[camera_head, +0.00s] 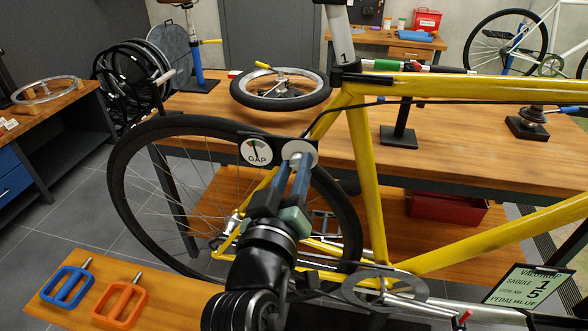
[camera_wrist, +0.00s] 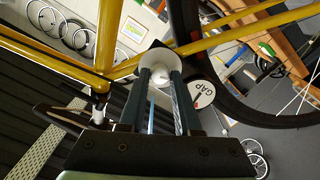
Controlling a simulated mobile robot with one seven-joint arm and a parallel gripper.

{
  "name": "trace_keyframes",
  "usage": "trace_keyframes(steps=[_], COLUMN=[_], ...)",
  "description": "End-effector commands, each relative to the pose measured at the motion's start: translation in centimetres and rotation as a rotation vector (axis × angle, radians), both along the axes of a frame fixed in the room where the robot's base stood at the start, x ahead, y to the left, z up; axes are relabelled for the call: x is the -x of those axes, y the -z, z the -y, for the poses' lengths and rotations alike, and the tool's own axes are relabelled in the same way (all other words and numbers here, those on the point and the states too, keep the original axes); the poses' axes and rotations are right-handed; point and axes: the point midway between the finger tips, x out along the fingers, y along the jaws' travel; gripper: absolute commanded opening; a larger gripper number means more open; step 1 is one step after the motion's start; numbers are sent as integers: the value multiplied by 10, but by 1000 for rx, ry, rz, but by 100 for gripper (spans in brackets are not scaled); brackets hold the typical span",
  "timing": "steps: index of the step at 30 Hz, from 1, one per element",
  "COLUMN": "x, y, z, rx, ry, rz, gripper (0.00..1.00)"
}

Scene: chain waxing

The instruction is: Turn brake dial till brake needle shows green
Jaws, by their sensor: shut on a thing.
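The brake gauge (camera_head: 257,152) is a round white face marked GAP, on a dark bar by the yellow bike's rear wheel. Its dark needle points up and slightly left, near a small red patch; whether its tip is on green is too small to tell. The gauge also shows in the wrist view (camera_wrist: 201,94), turned on its side. The brake dial (camera_head: 306,147) is a pale round knob just right of the gauge. My gripper (camera_head: 297,162) is shut on the dial, its two blue-grey fingers on either side of it. The wrist view shows the dial (camera_wrist: 158,62) between the fingertips.
The yellow frame (camera_head: 362,150) and rear wheel (camera_head: 115,170) stand close around my gripper. A workbench (camera_head: 455,155) with a loose wheel (camera_head: 280,88) lies behind. Blue (camera_head: 67,287) and orange (camera_head: 121,305) pedals lie at lower left. A sign (camera_head: 527,288) stands at lower right.

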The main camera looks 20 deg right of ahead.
Motion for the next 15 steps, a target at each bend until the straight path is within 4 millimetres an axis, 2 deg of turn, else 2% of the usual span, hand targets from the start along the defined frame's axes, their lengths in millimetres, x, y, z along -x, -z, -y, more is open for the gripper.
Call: trace_keyframes(steps=[2,3,7,15], x=[0,0,0,0], y=[1,1,1,0], z=[0,0,0,0], rx=[-1,-1,0,1], ry=[1,1,1,0], rz=[-3,-3,-2,-2], gripper=[0,37,61,62])
